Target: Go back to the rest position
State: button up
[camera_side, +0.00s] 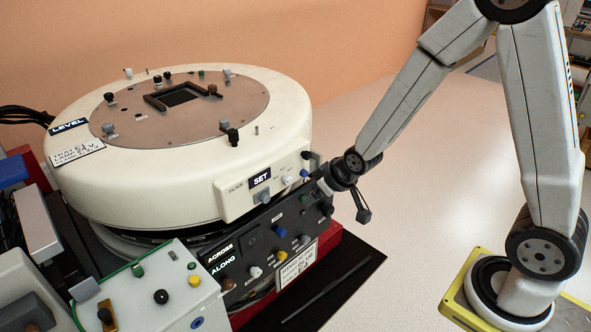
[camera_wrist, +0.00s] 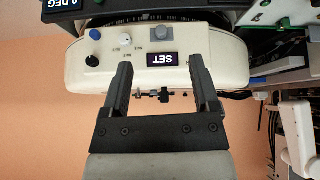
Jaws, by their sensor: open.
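My gripper (camera_side: 325,186) is at the right end of the machine's dark front panel (camera_side: 285,235), close to the side of the cream round drum (camera_side: 200,200). In the wrist view my gripper (camera_wrist: 163,72) has its two dark fingers apart, with nothing between them. Beyond the fingers is the drum's cream control box (camera_wrist: 190,75), seen upside down.
A pale control box (camera_side: 165,290) with knobs and a green wire stands at front left. A black mat (camera_side: 345,275) lies under the machine's right side.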

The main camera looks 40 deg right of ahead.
jog(key=s+r+g, duration=0.3)
jog(key=s+g, duration=0.1)
jog(key=s, duration=0.8)
jog(key=shift+s+a+r+m, duration=0.15)
jog(key=shift+s+r+m, duration=0.05)
jog(key=shift+r+m, duration=0.2)
jog(key=shift+w, duration=0.15)
jog(key=shift+c, duration=0.2)
dwell(0.5)
